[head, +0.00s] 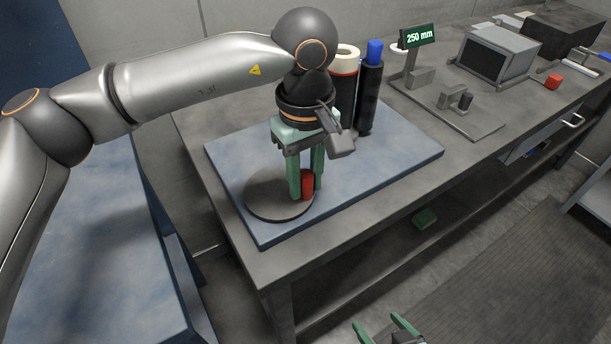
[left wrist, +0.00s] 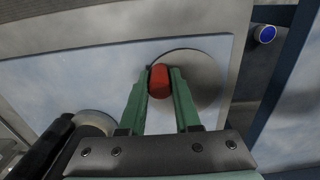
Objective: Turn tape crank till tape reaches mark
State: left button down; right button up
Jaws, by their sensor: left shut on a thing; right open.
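The crank shows as a grey disc (head: 265,205) with a red knob (head: 307,184) near its right edge in the head view. It lies at the near left of a blue board. My left gripper (head: 305,192) points down and is shut on the red knob, which also shows between the green fingers in the left wrist view (left wrist: 160,82). A cream-topped roll (head: 346,62) and a black roll with a blue top (head: 371,85) stand behind my left wrist, partly hidden. A green display (head: 418,36) reads "250 mm". My right gripper (head: 383,326) is open and empty at the bottom edge.
The blue board (head: 400,150) lies on a long grey workbench (head: 480,140). A grey plate with small blocks (head: 450,110), a grey box (head: 497,52), a red block (head: 552,82) and a dark case (head: 565,35) are to the right. The board's right part is clear.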

pick_arm(q)
jog(key=shift+r, duration=0.1)
jog(key=c, duration=0.6)
grip_release()
notch_tip(320, 180, up, 12)
jog(key=shift+r+p, duration=0.25)
jog(key=shift+p, duration=0.6)
jog(key=shift+s+f, duration=0.1)
